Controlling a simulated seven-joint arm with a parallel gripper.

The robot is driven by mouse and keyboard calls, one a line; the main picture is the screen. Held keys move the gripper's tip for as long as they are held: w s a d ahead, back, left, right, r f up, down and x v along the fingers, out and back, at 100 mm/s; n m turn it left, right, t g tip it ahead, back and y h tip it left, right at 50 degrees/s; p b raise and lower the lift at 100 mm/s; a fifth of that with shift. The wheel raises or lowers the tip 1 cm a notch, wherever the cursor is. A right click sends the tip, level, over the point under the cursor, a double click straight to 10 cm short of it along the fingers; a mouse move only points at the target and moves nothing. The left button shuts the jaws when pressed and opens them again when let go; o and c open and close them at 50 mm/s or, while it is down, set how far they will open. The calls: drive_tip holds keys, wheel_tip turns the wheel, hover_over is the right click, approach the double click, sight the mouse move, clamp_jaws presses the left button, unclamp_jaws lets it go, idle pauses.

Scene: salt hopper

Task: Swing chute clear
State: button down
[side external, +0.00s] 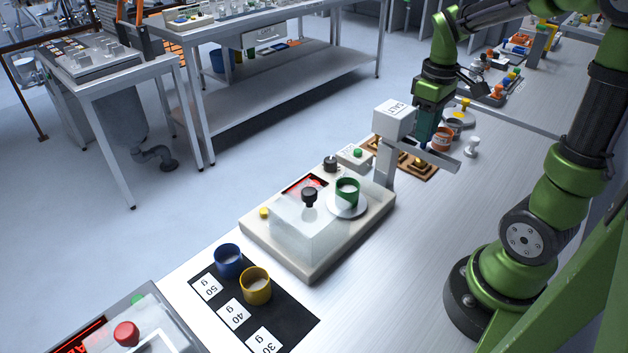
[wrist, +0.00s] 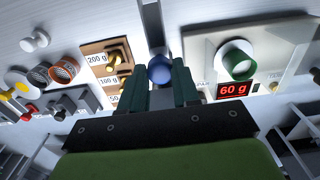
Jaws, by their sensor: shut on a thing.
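The salt hopper (side external: 393,118) is a white box marked SALT on a post at the back of the scale. A grey chute (side external: 440,158) sticks out to the right from below it, and it also shows in the wrist view (wrist: 151,25). My gripper (side external: 425,143) is shut on a round blue knob (wrist: 159,69), seen between the fingers in the wrist view. The knob is hidden in the side view. A green cup (side external: 347,190) stands on the scale's round pan (side external: 347,208). The chute lies off to one side of the cup. The display (wrist: 233,90) reads 60 g.
A clear cover (side external: 300,235) stands on the scale. Blue (side external: 228,260) and yellow (side external: 255,285) cups with white contents stand on a black labelled mat (side external: 285,318). A wooden weight board (side external: 425,172), an orange-rimmed cup (side external: 441,138) and a white knob-like piece (side external: 472,146) lie near my gripper.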

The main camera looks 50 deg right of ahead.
drive_tip(key=shift+d+r, duration=0.1)
idle(0.3)
drive_tip(key=c, duration=0.8)
unclamp_jaws()
wheel_tip(320, 180, up, 17)
